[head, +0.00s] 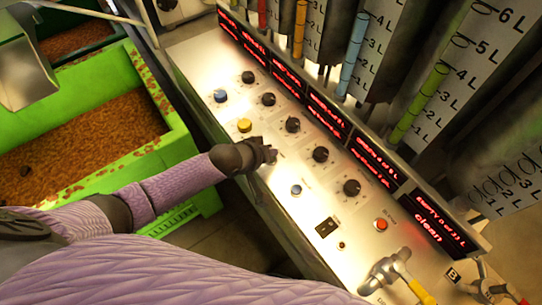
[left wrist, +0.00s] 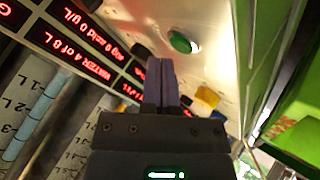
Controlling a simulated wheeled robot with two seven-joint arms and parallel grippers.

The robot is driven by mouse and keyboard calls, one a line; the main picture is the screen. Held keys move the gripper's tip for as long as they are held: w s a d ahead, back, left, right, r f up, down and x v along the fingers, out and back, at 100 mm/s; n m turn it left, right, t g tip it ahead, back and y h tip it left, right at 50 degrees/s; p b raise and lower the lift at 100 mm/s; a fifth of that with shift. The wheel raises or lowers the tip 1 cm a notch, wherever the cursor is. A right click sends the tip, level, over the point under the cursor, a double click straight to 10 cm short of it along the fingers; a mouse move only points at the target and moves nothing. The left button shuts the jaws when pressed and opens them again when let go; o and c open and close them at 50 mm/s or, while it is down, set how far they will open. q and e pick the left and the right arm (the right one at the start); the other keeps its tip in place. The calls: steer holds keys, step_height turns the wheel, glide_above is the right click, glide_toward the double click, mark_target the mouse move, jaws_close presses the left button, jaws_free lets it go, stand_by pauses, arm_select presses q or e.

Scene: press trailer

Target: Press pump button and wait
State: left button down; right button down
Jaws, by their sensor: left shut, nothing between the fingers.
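The control panel (head: 330,205) carries a row of coloured push buttons: a blue button (head: 220,96), a yellow button (head: 244,125), a second blue button (head: 296,190) and a red button (head: 381,225). I cannot read which is the pump button. My left gripper (head: 266,153) is over the panel just past the yellow button, shut and empty. In the left wrist view its closed fingers (left wrist: 161,80) point toward the panel, between a green button (left wrist: 183,42) and the yellow button (left wrist: 207,97). I cannot tell whether the fingertips touch the panel. My right gripper is out of view.
Black knobs (head: 320,154) line the panel beside red-lit displays (head: 328,112). Measuring tubes (head: 420,103) stand behind. A green crate (head: 118,165) of brown material stands left.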

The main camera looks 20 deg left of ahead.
arm_select(q)
steer(key=shift+f, duration=0.1)
steer(key=shift+f, duration=0.35)
steer(key=shift+f+b, duration=0.4)
steer(key=shift+b, duration=0.05)
stand_by(0.5)
steer(key=shift+r, duration=0.1)
steer(key=shift+r+p, duration=0.75)
steer(key=shift+p, duration=0.15)
step_height(320, 180, up, 5)
steer(key=p, duration=0.5)
steer(key=shift+r, duration=0.1)
